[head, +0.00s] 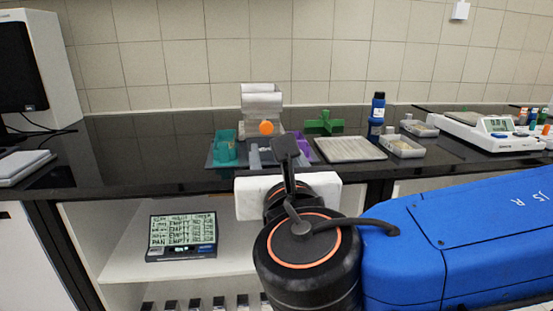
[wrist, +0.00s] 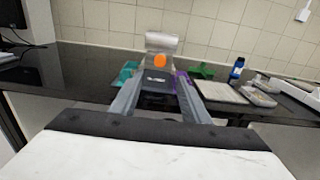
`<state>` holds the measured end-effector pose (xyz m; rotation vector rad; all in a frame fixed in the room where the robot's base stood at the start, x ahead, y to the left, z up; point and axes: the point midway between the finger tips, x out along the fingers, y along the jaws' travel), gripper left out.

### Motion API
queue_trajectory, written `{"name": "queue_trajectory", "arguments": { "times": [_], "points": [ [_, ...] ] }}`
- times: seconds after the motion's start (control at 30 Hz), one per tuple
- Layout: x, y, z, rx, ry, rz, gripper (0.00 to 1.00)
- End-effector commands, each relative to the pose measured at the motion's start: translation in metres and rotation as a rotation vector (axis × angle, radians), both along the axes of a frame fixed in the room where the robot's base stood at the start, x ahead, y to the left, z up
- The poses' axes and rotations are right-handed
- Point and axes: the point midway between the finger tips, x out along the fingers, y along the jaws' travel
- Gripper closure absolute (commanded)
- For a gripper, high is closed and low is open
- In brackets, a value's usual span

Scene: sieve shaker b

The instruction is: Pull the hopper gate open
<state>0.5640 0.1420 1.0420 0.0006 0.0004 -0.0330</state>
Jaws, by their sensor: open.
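The metal hopper (head: 262,98) stands at the back of the dark counter, near the wall. A round orange knob (head: 266,128) shows at its lower front and appears to be the gate's handle. The hopper (wrist: 161,41) and the orange knob (wrist: 160,60) also show near the top middle of the wrist view. My gripper (wrist: 158,82) is open, its two grey fingers pointing toward the hopper with the knob beyond and between them. Nothing is held, and the knob looks clear of the fingers. In the head view my wrist partly hides the fingers and the area below the hopper.
A teal container (head: 224,147) and a purple one (head: 298,147) flank the hopper front. To the right are a green holder (head: 324,123), a pale tray (head: 349,149), a blue bottle (head: 377,115) and a white balance (head: 483,130). The counter's left side is mostly clear.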

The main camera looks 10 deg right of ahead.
Motion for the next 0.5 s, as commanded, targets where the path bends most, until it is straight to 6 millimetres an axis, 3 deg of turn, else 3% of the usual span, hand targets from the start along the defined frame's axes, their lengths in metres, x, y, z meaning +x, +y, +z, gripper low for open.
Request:
{"name": "queue_trajectory", "arguments": {
  "times": [0.5],
  "points": [
    [-0.02,0.0,0.0,0.0,0.001,0.0,0.58]
  ]
}}
